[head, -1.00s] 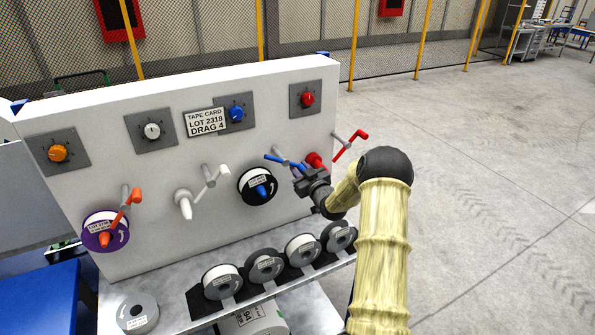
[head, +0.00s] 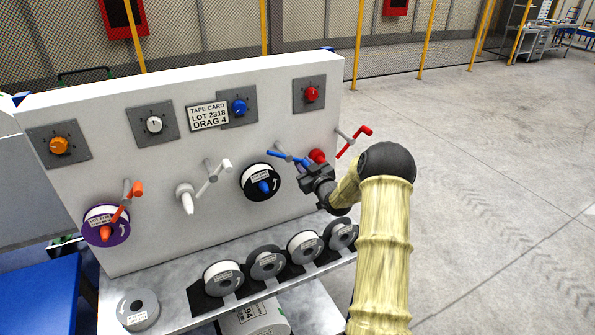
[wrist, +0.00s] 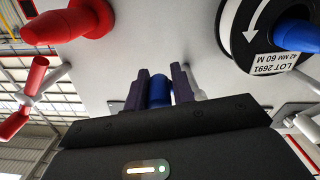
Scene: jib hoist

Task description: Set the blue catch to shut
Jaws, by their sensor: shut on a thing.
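The blue catch (head: 281,154) is a lever on the white panel, above and right of the blue spindle (head: 264,187) with its black-rimmed tape roll. My gripper (head: 305,170) is at the catch's right-hand end. In the wrist view, my two dark fingers (wrist: 160,88) are shut on the blue catch (wrist: 160,92), one finger on each side.
The red spindle (head: 317,156) is close behind my gripper, and the red catch (head: 354,142) is to its right. A white catch (head: 214,171) is at left. Several tape rolls (head: 267,263) stand in a rack below. Open floor lies at right.

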